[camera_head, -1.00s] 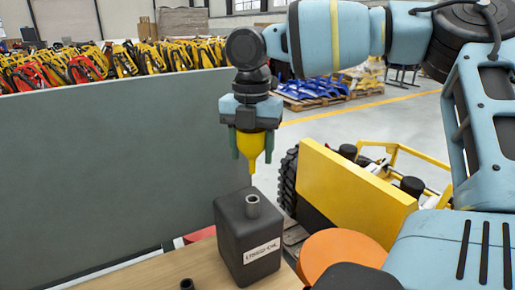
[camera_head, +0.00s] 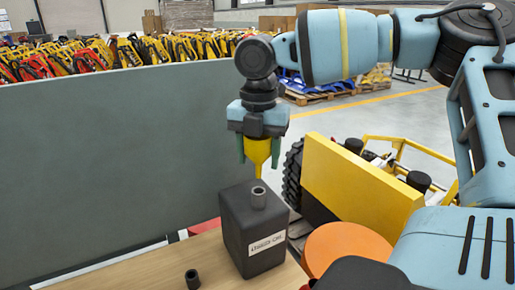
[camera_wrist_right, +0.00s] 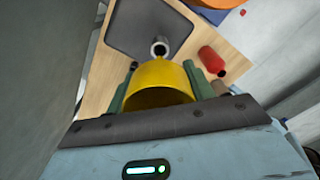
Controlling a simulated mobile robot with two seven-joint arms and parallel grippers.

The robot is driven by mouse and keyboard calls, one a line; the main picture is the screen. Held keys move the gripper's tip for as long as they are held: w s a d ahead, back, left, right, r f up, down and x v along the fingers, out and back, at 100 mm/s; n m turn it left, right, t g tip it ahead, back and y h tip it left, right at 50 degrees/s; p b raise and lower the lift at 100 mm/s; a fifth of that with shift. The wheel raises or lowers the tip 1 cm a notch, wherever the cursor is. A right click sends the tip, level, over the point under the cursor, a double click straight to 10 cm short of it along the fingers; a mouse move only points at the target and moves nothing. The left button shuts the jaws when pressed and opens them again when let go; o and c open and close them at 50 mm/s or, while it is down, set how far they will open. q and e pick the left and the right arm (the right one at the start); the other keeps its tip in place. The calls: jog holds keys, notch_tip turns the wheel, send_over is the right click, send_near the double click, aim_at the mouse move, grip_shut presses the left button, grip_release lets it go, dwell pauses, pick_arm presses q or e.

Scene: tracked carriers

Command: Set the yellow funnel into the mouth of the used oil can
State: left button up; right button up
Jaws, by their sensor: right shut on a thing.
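The yellow funnel (camera_head: 258,151) is upright in my right gripper (camera_head: 258,158), whose green fingers are shut on it from both sides. The funnel (camera_wrist_right: 158,82) also shows large in the right wrist view, between the fingers (camera_wrist_right: 158,88). The used oil can (camera_head: 252,228) is a dark grey box with a white label, standing on the wooden table. Its mouth (camera_head: 258,198) is a short grey neck on top. The funnel's spout tip is just above the mouth, near its rim; I cannot tell whether they touch. My left gripper is not in view.
A small dark cap (camera_head: 193,280) stands on the wooden table (camera_head: 150,272) left of the can. A red cylinder (camera_wrist_right: 211,61) lies beside the can in the right wrist view. A grey partition (camera_head: 110,165) rises behind the table. A yellow tracked vehicle (camera_head: 355,185) is to the right.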

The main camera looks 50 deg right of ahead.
aim_at(258, 177)
jog(key=shift+f, duration=0.5)
jog(key=shift+f+b, duration=0.4)
jog(key=shift+f, duration=0.7)
jog(key=shift+f+b, duration=0.35)
jog(key=shift+f, duration=1.15)
jog(key=o, duration=1.1)
jog(key=shift+c, duration=0.2)
